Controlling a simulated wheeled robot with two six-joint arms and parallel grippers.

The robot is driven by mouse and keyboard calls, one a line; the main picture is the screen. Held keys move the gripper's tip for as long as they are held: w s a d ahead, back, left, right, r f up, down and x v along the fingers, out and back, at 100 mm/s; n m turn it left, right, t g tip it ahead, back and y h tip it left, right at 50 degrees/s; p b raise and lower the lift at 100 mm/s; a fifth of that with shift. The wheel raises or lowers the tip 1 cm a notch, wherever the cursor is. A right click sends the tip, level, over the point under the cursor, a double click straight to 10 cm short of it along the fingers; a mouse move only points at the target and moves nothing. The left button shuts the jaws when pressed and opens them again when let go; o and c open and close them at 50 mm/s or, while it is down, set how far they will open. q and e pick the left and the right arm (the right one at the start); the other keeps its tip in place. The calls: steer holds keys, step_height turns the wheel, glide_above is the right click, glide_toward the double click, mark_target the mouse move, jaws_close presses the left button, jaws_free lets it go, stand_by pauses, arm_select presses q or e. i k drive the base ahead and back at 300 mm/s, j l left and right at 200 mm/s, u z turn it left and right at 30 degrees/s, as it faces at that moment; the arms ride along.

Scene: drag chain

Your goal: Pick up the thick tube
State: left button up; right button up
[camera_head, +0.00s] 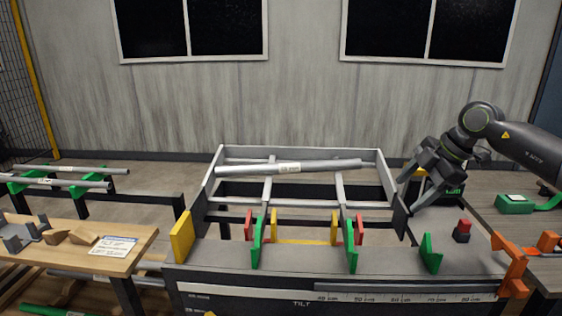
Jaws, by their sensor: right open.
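The thick tube (260,169) is a grey cylinder with a white label. It lies roughly level across the grey frame (301,151) of the tilt stand, and its right part looks thinner. My right gripper (406,197) is open and empty, pointing down and left at the right side of the frame, well to the right of the tube's right end. Whether it touches the frame cannot be told. My left gripper is not in view.
The stand's front bench (300,262) carries green uprights (352,245), a yellow plate (182,236) and a red-black block (462,231). Thinner tubes (85,169) lie on a rack at left. A wooden table (135,235) is at front left, and another table with green parts is at right.

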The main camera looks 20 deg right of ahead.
mark_target(289, 167)
steer(key=i, duration=1.4)
